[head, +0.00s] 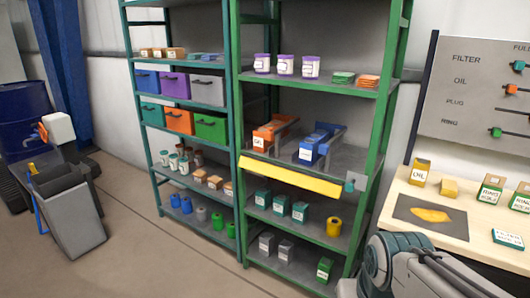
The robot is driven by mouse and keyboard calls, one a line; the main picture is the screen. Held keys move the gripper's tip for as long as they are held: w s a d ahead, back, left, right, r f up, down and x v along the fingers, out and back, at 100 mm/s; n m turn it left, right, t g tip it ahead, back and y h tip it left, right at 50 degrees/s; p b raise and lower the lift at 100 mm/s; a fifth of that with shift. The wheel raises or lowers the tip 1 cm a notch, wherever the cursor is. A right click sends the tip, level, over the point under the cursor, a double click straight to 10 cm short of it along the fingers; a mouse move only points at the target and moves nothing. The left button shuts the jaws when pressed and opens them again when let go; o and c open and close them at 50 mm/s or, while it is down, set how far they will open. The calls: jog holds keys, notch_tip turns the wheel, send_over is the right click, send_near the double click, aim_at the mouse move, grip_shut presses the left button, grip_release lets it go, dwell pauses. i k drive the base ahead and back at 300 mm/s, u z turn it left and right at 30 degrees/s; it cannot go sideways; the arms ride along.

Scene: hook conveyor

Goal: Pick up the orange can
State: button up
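In the head view, an orange box-shaped can (262,140) with a white label stands at the front of a sloped chute on the middle level of the green rack (237,120). More orange shows behind it in the same chute. No round orange can shows clearly. A blue labelled container (307,150) stands in the chute to its right. Part of my arm shows at the lower right, in front of the bench. My gripper is not in view.
A yellow bar (290,177) runs along the shelf edge below the chutes. A grey bin (70,215) stands at the left. The floor (150,265) in front of the racks is clear.

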aim_at(261, 145)
jog(key=z, duration=0.15)
jog(key=k, duration=0.3)
jog(key=u, duration=1.25)
jog(key=i, duration=2.25)
jog(key=z, duration=1.35)
jog(key=i, duration=0.9)
jog(key=z, duration=0.15)
